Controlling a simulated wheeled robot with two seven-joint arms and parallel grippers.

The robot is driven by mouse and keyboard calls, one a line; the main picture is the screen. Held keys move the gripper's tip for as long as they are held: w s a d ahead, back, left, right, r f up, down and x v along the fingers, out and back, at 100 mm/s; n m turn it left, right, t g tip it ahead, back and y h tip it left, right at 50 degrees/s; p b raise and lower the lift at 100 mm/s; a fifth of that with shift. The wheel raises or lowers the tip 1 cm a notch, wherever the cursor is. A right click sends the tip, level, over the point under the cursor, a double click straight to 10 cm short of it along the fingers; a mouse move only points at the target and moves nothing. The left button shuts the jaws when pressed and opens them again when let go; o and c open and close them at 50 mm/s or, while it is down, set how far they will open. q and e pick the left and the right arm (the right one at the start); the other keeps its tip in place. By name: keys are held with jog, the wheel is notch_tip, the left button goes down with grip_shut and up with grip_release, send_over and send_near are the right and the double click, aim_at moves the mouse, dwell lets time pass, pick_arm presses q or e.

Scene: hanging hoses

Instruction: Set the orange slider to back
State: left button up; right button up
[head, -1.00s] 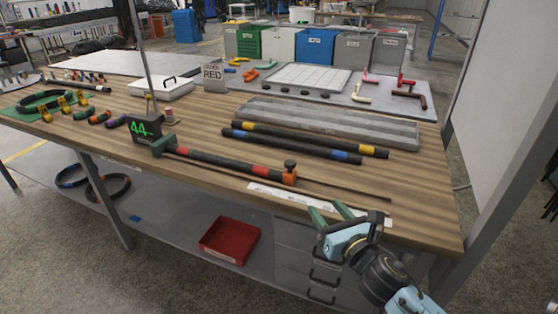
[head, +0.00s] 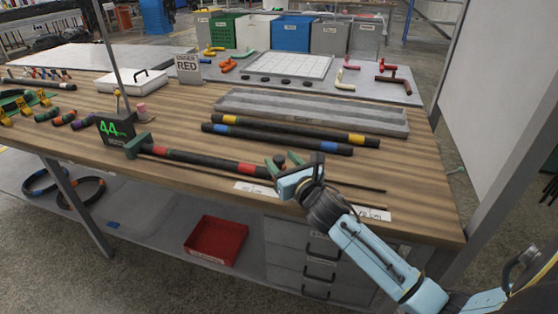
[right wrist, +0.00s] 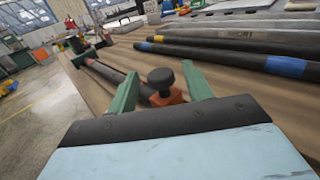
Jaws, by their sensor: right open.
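The orange slider (right wrist: 172,98) with its black knob (right wrist: 161,78) shows in the right wrist view, at the near end of a dark hose with red bands (head: 205,160). In the head view the knob (head: 279,161) shows just behind my right gripper (head: 283,166), which hides most of the orange part. In the right wrist view the green fingers of my right gripper (right wrist: 161,88) are apart, one on each side of the slider. I cannot tell whether they touch it. A green end block (head: 138,145) holds the hose's left end. My left gripper is not in view.
A display reading 44 (head: 116,128) stands beside the green block. A sign reading RED (head: 187,68) stands farther back. Two dark hoses (head: 275,139) and a grey tray (head: 310,108) lie behind the slider. A red bin (head: 216,240) sits on the lower shelf.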

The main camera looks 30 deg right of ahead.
jog(key=shift+w, duration=1)
grip_shut()
